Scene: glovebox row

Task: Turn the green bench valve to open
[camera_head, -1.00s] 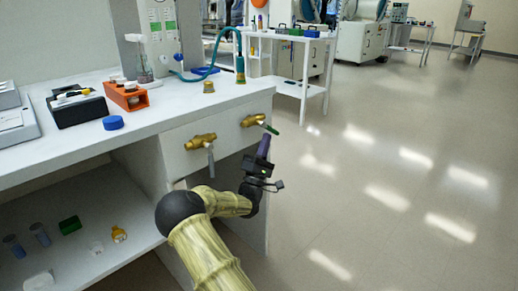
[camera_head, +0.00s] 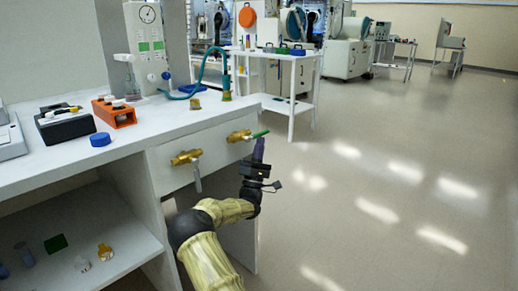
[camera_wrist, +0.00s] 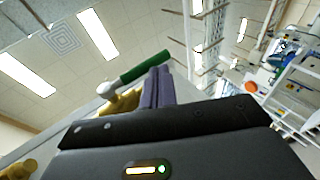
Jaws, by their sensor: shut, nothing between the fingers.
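The green-handled bench valve (camera_head: 240,136) is a brass body on the bench's front panel. Its green handle (camera_head: 260,134) points out to the right, roughly level and tilted slightly up. In the wrist view the green handle (camera_wrist: 145,67) runs from a pale hub up to the right, just beyond my fingertips. My gripper (camera_head: 259,150) has purple fingers that point up, just below the handle's outer part. The fingers (camera_wrist: 158,88) are shut and empty, very near or touching the handle; I cannot tell which.
A second brass valve (camera_head: 186,158) with a grey handle hanging down is left of the green one. The bench top (camera_head: 165,125) holds an orange rack (camera_head: 114,112) and a blue cap (camera_head: 100,139). Floor to the right is clear.

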